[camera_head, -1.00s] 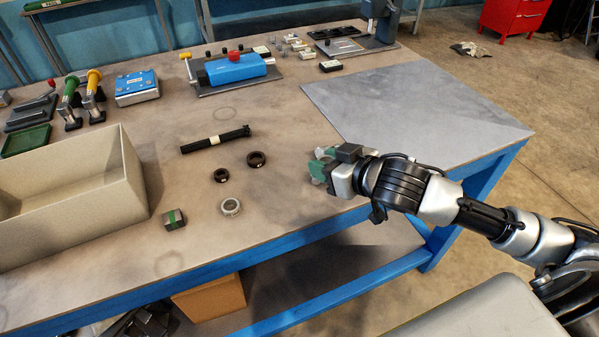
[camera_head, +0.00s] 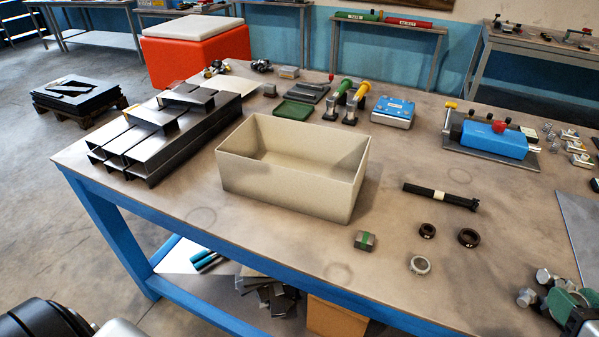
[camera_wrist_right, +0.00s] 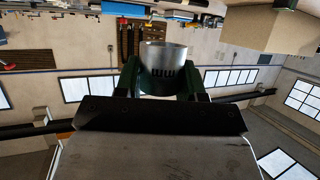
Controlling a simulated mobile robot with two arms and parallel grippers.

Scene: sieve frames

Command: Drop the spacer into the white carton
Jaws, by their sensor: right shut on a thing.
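The white carton (camera_head: 290,189) is an open, cream, rectangular box standing on the workbench, left of the middle in the head view. Its visible inside looks empty. My right gripper (camera_head: 545,290) is at the lower right edge of the head view, well to the right of the carton and partly cut off. In the right wrist view its green fingers are shut on a silver, round, hollow piece, which I take to be the spacer (camera_wrist_right: 163,57). My left gripper is not in view; only dark and silver parts of mine show at the lower left.
Between carton and right gripper lie a green-striped block (camera_head: 365,241), a silver ring (camera_head: 420,265), two dark rings (camera_head: 468,237) and a black rod (camera_head: 440,196). Metal channels (camera_head: 160,140) are stacked left of the carton. A green tray (camera_head: 294,109) lies behind it.

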